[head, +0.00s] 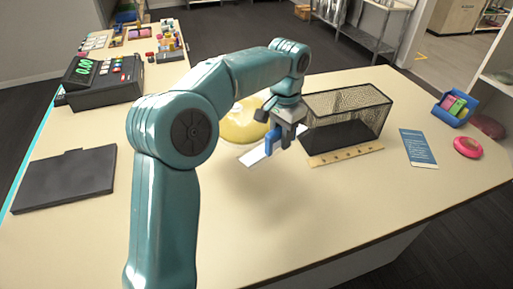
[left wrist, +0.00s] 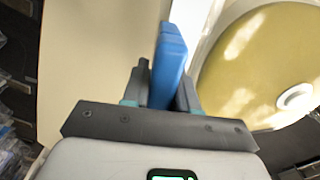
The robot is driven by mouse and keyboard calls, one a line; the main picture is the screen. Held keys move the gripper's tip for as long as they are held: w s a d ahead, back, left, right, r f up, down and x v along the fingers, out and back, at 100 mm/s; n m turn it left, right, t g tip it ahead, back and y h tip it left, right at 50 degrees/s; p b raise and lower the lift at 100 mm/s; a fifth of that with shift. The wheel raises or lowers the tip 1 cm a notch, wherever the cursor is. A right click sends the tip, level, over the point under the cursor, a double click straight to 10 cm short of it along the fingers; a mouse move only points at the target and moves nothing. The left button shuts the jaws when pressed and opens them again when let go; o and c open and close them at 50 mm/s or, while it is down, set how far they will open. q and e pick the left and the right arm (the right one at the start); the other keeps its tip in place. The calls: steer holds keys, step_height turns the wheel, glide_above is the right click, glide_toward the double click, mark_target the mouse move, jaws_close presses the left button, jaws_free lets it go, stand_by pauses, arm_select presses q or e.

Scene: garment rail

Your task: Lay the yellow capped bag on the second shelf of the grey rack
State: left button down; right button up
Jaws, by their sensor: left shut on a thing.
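A glossy yellow bag (head: 241,124) lies on the table, partly hidden behind my left arm. In the left wrist view the bag (left wrist: 262,62) fills the right side, with a round white cap (left wrist: 297,99) on it. My left gripper (head: 277,140) is just right of the bag, over the table. It is shut on a narrow blue thing (left wrist: 171,62), which points away between the fingers, beside the bag. A grey metal rack (head: 372,42) stands on the floor at the back; its upper part is cut off. My right gripper is not in view.
A black mesh basket (head: 352,104) stands right of the gripper, a wooden strip (head: 345,154) before it. A white strip (head: 252,157) lies under the gripper. A cash register (head: 103,82) and dark flat case (head: 66,180) are left. The table's front middle is clear.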

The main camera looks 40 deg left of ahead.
mark_target(260, 134)
arm_select(q)
steer(key=a, duration=0.1)
steer(key=s+a+r, duration=0.1)
steer(key=a, duration=0.1)
steer(key=s+a+r, duration=0.1)
steer(key=a, duration=0.1)
steer(key=shift+s+a+r, duration=0.1)
steer(key=shift+s+r, duration=0.1)
steer(key=shift+a+r, duration=0.15)
steer(key=shift+r, duration=0.05)
steer(key=shift+w+f, duration=0.15)
steer(key=shift+f, duration=0.1)
steer(key=f, duration=1.5)
steer(key=shift+s+a+f, duration=0.2)
steer(key=shift+s+a, duration=0.05)
steer(key=shift+s, duration=0.05)
steer(key=f, duration=0.2)
steer(key=f+p, duration=0.1)
steer(key=shift+w+d+f, duration=0.25)
steer(key=shift+w+f, duration=0.05)
steer(key=shift+a+f, duration=0.1)
steer(key=shift+f, duration=0.05)
steer(key=shift+s, duration=0.25)
steer(key=shift+w+f+b, duration=0.15)
steer(key=shift+f+b, duration=0.05)
steer(key=shift+b, duration=0.1)
steer(key=c, duration=0.9)
jaws_free()
steer(key=shift+r, duration=0.1)
